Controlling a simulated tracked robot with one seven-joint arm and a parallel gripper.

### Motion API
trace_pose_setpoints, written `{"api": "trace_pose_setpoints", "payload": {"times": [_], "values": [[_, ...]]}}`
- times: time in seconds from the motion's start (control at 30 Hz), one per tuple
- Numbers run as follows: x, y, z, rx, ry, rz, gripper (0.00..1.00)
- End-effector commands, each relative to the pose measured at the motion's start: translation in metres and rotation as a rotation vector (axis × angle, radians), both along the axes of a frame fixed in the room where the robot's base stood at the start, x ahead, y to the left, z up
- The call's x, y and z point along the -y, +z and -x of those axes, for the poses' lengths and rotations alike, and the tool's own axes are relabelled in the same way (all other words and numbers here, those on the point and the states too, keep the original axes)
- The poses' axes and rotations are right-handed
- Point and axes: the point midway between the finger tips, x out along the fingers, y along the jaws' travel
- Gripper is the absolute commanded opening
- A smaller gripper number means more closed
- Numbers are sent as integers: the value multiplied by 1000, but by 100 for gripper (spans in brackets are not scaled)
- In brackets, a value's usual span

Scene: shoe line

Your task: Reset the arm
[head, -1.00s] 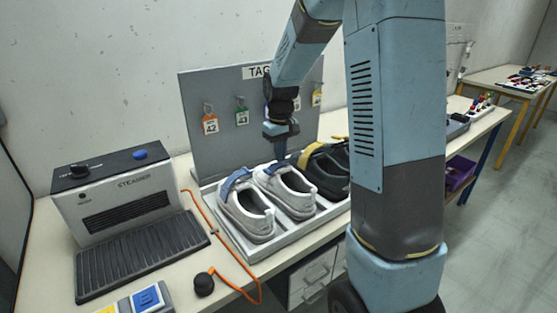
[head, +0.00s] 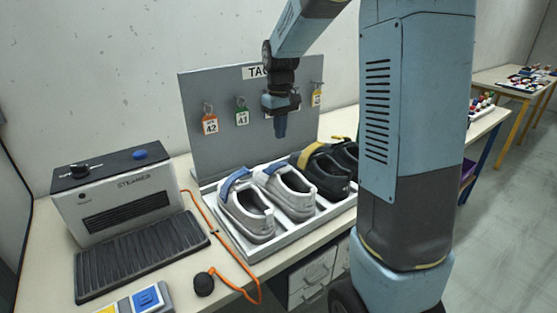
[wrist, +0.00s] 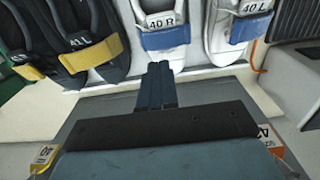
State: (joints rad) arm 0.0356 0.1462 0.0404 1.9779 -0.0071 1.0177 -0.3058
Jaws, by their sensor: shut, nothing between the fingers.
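My gripper (head: 280,128) hangs point-down in front of the grey tag board (head: 225,140), above the shoe tray (head: 262,250). Its fingers are together and hold nothing; the closed fingers also show in the wrist view (wrist: 157,86). Below it, apart from it, are two white shoes with blue straps, the left one (head: 245,218) and the right one (head: 300,203). Black shoes with yellow straps (head: 325,170) stand to the right, partly hidden behind my arm.
The steamer (head: 118,195) with its ribbed mat stands left of the tray. An orange cord (head: 222,245) with a black knob lies between them. Tags 42 (head: 210,125), 41 (head: 242,118) and a yellow one (head: 317,98) hang on the board. Air above the steamer is clear.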

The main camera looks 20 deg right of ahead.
Motion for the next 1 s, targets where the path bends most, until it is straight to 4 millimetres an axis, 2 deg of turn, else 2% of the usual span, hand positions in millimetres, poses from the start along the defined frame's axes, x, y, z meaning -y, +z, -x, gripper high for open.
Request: {"api": "trace_pose_setpoints", "payload": {"times": [0.13,0.67,0.77,1.0], "values": [[0,7,0,1,0,0,0],[0,12,4,9,-4,0,0],[-1,23,16,31,-16,2,0],[-1,59,70,124,-73,2,0]]}}
